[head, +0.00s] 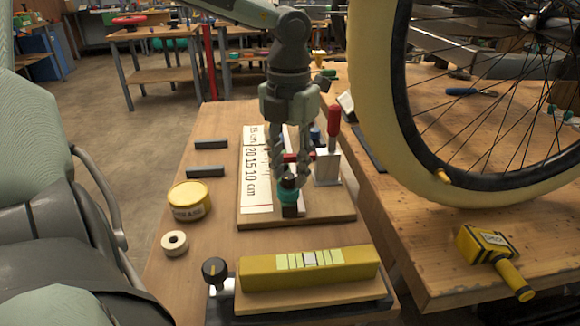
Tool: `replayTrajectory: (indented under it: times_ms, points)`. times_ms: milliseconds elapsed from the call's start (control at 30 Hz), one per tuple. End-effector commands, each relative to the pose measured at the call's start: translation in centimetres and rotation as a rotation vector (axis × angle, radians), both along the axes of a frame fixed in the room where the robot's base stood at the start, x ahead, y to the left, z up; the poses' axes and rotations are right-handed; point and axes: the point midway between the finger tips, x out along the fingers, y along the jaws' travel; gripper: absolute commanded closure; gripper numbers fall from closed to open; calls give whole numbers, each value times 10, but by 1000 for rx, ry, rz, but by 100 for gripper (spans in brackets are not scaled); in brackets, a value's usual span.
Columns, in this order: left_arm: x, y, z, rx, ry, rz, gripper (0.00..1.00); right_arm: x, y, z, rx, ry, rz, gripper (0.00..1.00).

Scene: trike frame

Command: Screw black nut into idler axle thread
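My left gripper (288,178) points straight down over a wooden fixture board (330,214). Its fingers come together at the top of a small upright part, teal above and black below (290,209), near the board's front edge. The fingers look closed on this part. I cannot tell whether its black portion is the nut, or whether it touches the board. The idler axle and its thread cannot be made out; the gripper covers that area. My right gripper is out of view.
A red-handled clamp (333,128) stands close right of the gripper. A printed ruler sheet (257,185) lies left of it. A yellow block (308,270) lies in front, a yellow tin (189,200) and white ring (174,243) at left. The large wheel (393,110) rises at right.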

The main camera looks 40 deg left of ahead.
Motion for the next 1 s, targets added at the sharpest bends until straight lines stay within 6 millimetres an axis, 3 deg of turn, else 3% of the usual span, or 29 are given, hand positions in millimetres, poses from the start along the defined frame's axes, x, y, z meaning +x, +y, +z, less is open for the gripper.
replayTrajectory:
  times_ms: [200,400,600,833,1000]
  points:
    - [-1,2,0,4,-1,439,69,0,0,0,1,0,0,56]
    - [-2,3,0,1,0,670,69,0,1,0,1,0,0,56]
    - [-2,2,0,-1,1,683,69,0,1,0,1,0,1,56]
    - [-2,2,0,-1,1,681,96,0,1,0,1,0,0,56]
    - [-2,2,-1,-2,1,624,96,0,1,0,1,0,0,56]
